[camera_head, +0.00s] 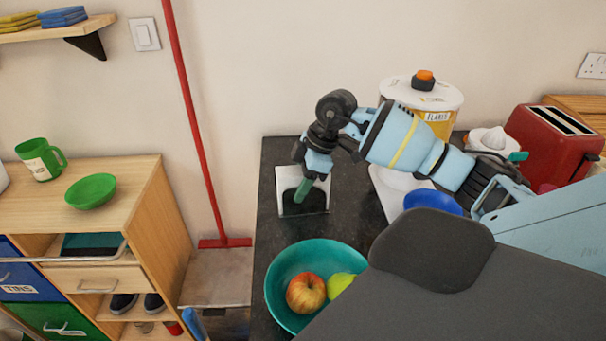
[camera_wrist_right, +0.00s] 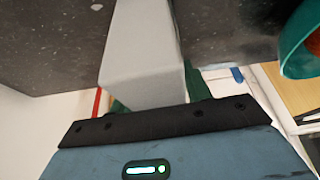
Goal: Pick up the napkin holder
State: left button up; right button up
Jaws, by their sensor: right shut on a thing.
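The napkin holder (camera_head: 287,180) is a pale, upright, squarish piece with a dark middle, at the far left part of the dark worktop in the head view. My right gripper (camera_head: 304,190) reaches down to it from above, with a green finger across its front. The right gripper is shut on the holder. In the right wrist view the holder (camera_wrist_right: 143,50) is a large pale grey block running up from the gripper's edge, and green finger parts show partly behind it. Whether its base touches the worktop is unclear. My left gripper is not in view.
A teal bowl (camera_head: 275,297) with an apple (camera_head: 306,293) and a yellow-green fruit stands in front of the holder. A blue bowl (camera_head: 432,200), a lidded container (camera_head: 440,99) and a red toaster (camera_head: 551,145) are to the right. The worktop's left edge is close to the holder.

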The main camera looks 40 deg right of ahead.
jog(key=c, duration=0.3)
notch_tip(320, 180, up, 11)
jog(key=shift+f, duration=0.2)
jog(key=shift+c, duration=0.2)
